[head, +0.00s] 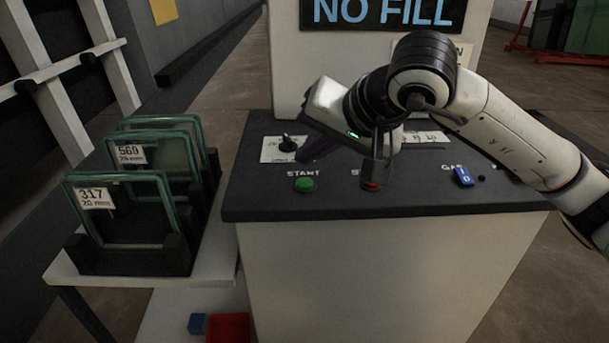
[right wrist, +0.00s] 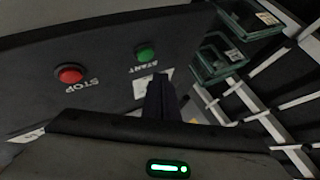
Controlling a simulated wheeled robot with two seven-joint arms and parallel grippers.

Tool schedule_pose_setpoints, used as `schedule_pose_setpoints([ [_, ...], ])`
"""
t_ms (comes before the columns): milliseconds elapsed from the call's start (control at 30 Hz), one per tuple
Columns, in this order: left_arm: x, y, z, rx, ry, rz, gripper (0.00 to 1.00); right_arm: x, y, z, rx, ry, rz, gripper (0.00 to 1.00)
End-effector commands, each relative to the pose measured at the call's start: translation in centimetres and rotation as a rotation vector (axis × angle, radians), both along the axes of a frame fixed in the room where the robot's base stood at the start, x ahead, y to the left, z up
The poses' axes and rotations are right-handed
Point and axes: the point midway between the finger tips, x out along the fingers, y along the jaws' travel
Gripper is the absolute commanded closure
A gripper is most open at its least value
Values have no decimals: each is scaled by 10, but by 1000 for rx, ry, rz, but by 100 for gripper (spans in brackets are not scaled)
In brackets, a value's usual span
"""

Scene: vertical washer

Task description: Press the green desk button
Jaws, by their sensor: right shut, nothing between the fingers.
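The green button (head: 304,184), under the label START, is on the dark desk top near its front left. It also shows in the right wrist view (right wrist: 145,52). My right gripper (head: 314,150) is shut and empty, above the desk and behind the green button in the head view. In the right wrist view its dark fingers (right wrist: 160,84) point towards the START label and the green button, with a gap in the picture between tips and button. I cannot tell the exact height of the tips. My left gripper is in neither view.
A red STOP button (head: 371,185) is right of the green one, partly behind my right arm. A black knob (head: 287,142) stands behind the green button. Glass panes in black racks (head: 130,255) stand on the left.

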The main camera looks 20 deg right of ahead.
Motion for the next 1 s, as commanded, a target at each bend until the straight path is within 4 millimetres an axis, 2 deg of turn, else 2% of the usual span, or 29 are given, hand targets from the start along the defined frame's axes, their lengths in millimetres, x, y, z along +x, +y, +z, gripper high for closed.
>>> schedule_pose_setpoints([
  [33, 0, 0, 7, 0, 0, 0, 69, 0, 0, 10, 0, -2, -1, 100],
  [100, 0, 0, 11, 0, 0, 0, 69, 0, 0, 17, 0, -2, -1, 100],
  [300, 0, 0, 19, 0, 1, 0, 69, 0, 0, 32, 1, -1, 1, 100],
  [1000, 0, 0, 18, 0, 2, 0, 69, 0, 0, 31, 0, -1, 0, 100],
])
